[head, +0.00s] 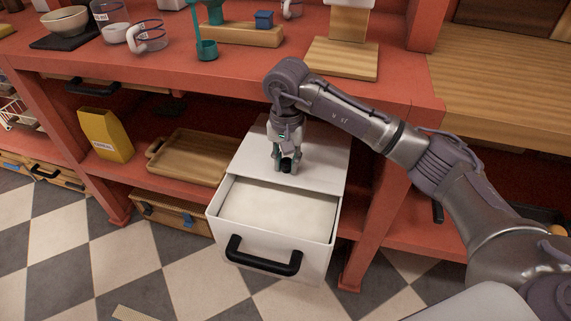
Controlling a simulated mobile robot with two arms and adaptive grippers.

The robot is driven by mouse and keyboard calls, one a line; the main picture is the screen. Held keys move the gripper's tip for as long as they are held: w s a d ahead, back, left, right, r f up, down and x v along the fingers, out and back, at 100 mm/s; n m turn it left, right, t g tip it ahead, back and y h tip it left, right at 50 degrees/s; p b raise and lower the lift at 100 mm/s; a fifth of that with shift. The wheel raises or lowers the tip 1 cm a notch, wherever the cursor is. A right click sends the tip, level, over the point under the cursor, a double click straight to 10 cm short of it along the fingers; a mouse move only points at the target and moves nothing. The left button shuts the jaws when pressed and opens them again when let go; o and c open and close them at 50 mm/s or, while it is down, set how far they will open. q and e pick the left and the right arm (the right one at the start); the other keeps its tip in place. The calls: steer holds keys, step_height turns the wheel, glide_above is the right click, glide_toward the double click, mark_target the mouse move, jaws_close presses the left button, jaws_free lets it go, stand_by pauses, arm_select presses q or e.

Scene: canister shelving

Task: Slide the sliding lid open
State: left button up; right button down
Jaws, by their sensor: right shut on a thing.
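A white canister (275,258) with a black front handle (263,257) stands on the lower shelf, jutting out past the front of the counter. Its white sliding lid (328,170) covers the rear part. The front part is uncovered and shows a pale, powdery filling (280,212). My right gripper (287,166) points down at the lid's front edge and is shut on a small dark part there, which looks like the lid's knob; the fingers partly hide it. My left gripper is out of view.
A red counter above holds a wooden stand (343,58), a teal ladle (206,50), a glass cup (150,40) and a bowl (65,22). A wooden tray (188,155) and yellow box (105,135) sit left of the canister. The checkered floor in front is mostly clear.

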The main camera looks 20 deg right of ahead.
steer(key=c, duration=0.9)
jaws_free()
